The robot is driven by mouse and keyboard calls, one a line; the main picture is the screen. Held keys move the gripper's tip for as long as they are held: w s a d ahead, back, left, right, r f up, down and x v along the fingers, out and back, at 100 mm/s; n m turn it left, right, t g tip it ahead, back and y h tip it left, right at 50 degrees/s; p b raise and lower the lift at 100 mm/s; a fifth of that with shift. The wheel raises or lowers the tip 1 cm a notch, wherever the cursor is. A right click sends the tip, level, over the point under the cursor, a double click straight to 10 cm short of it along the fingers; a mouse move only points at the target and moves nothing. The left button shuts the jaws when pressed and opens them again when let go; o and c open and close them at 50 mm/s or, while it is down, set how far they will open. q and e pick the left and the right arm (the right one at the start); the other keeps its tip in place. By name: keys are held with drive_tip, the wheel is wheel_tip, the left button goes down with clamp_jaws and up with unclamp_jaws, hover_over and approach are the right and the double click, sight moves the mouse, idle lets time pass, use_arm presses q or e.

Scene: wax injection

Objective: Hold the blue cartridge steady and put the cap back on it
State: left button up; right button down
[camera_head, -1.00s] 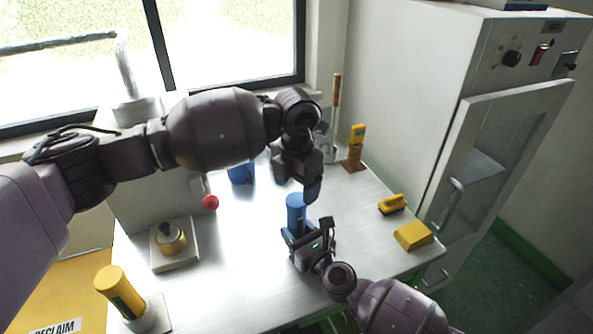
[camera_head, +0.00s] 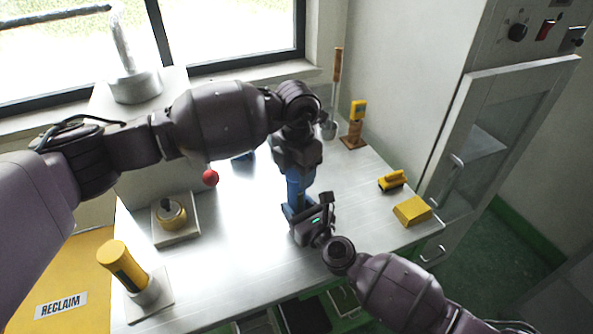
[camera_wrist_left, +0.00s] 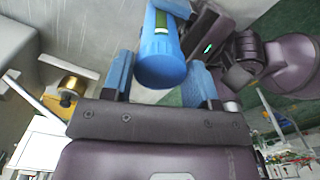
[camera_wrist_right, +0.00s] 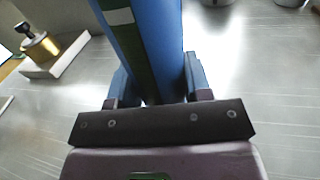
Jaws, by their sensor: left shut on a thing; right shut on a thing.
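The blue cartridge (camera_wrist_right: 160,45) stands between the fingers of my right gripper (camera_head: 297,211). It has a dark green strip with a pale patch. My right gripper is shut on the cartridge, low over the table. My left gripper (camera_head: 297,182) points down from above and is shut on the rounded blue end piece (camera_wrist_left: 162,68), seemingly the cap, in line with the cartridge. The cap and cartridge are the same blue, and I cannot tell whether the cap is fully seated. In the head view both are mostly hidden by the grippers.
A red ball (camera_head: 210,177) and a brass pot on a pale block (camera_head: 176,240) are on the left. A yellow cylinder (camera_head: 122,264) stands at front left. A yellow brush (camera_head: 392,180) and yellow block (camera_head: 411,211) lie near the right edge. A yellow-topped tool (camera_head: 356,112) stands at back right.

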use_arm(q)
drive_tip(key=shift+c, duration=0.2)
drive_tip(key=o, duration=1.1)
drive_tip(key=shift+r, duration=0.1)
wheel_tip(320, 180, up, 12)
drive_tip(key=shift+f, duration=0.1)
use_arm(e)
drive_tip(key=shift+c, duration=2.4)
unclamp_jaws()
drive_tip(key=v, duration=1)
drive_tip(key=shift+s+d, duration=0.25)
drive_tip(key=shift+s, duration=0.1)
